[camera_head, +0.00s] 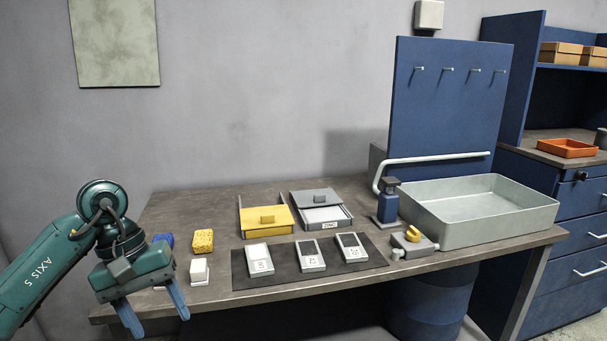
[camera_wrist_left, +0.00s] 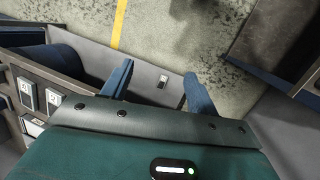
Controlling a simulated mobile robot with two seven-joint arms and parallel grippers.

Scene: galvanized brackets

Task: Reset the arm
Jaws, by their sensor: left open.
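My left gripper (camera_head: 156,318) hangs at the table's front left corner in the head view, its two blue fingers apart and pointing down. Nothing is between them. In the left wrist view the fingers of the left gripper (camera_wrist_left: 160,88) are also spread, with floor and a grey panel beyond them. My green left arm (camera_head: 50,270) comes in from the left edge. My right gripper is in neither view.
The table (camera_head: 200,213) bears a dark mat (camera_head: 290,281) with three small devices, a yellow sponge (camera_head: 203,241), a white block (camera_head: 199,271), a yellow-lidded box (camera_head: 266,219), a grey-lidded box (camera_head: 320,205) and a metal basin (camera_head: 500,232). Blue drawers (camera_head: 570,260) stand right.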

